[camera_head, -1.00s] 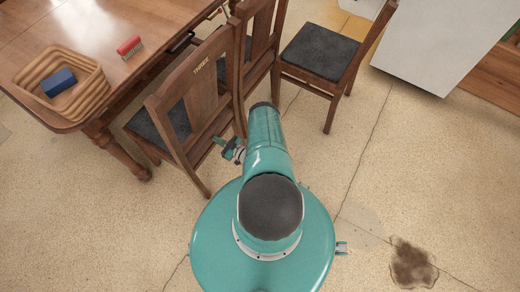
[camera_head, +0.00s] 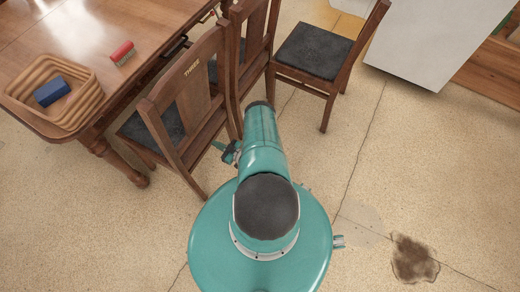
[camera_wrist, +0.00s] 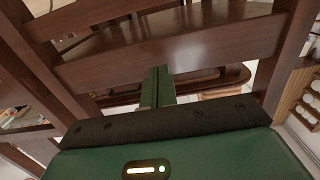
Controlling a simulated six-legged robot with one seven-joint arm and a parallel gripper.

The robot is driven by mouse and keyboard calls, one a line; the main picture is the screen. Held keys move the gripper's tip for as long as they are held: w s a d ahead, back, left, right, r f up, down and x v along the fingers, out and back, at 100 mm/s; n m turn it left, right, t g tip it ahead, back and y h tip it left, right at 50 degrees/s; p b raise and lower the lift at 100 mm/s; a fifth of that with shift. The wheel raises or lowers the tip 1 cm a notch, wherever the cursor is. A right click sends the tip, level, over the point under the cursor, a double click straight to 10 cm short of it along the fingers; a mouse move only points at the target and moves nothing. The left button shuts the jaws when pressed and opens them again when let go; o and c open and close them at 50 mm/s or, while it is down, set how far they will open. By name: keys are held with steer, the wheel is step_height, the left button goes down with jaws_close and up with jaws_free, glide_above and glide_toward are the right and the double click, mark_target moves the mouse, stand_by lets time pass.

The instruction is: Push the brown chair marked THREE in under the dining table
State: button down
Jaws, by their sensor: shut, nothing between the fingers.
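The brown chair marked THREE (camera_head: 192,95) stands at the near long side of the dining table (camera_head: 110,30). Its backrest faces me and its dark seat (camera_head: 160,130) is partly beside the table edge. My gripper (camera_head: 222,147) is low behind the backrest, next to the chair's rear. In the wrist view my gripper (camera_wrist: 158,85) is shut and empty, its fingers pointing at the chair's wooden crosspieces (camera_wrist: 180,50). Whether the fingertips touch the wood cannot be told.
A second brown chair (camera_head: 255,40) stands close beside it on the right. A third chair (camera_head: 315,55) is turned sideways farther right, near a white cabinet (camera_head: 435,40). A basket (camera_head: 85,110) with a blue block and a red brush (camera_head: 122,52) are on the table. The floor at right is open, with a brown stain (camera_head: 414,259).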

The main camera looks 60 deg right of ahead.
steer(key=s, duration=0.7)
steer(key=shift+s, duration=0.15)
steer(key=shift+s+d+f, duration=0.1)
